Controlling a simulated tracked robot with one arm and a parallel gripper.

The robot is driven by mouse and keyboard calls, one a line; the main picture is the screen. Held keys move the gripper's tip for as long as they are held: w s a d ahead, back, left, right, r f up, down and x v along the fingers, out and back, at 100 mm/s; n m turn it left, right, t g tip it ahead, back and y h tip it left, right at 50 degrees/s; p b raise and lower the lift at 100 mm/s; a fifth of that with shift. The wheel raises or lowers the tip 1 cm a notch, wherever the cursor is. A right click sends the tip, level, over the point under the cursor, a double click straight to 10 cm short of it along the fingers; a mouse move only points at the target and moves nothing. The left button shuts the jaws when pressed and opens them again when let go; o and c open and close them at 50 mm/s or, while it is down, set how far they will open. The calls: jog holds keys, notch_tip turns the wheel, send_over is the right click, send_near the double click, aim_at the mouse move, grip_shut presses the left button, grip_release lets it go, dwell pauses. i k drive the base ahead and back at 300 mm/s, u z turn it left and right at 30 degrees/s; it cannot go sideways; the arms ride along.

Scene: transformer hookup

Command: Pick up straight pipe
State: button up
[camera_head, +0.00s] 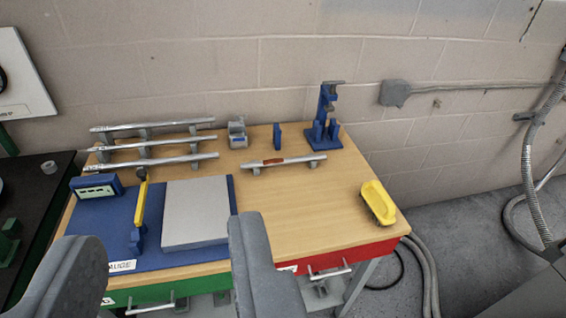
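Three straight silver pipes lie one behind another on grey supports at the back left of the wooden table: the rear pipe (152,126), the middle pipe (150,142) and the front pipe (152,162). A shorter silver pipe (283,161) with a brown band rests on its own two supports near the back middle. I cannot tell which one the task means. My gripper (166,238) is open and empty, its two grey fingers wide apart in the foreground. It is nearer the camera than all the pipes and touches none. The fingers hide part of the table's front edge.
A blue mat (110,228) holds a grey plate (195,212), a yellow-handled tool (140,204) and a blue meter (96,187). A block wall closes the back.

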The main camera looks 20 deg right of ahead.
aim_at(281, 160)
jog(key=u, duration=0.15)
jog(key=i, duration=1.35)
jog(key=z, duration=0.75)
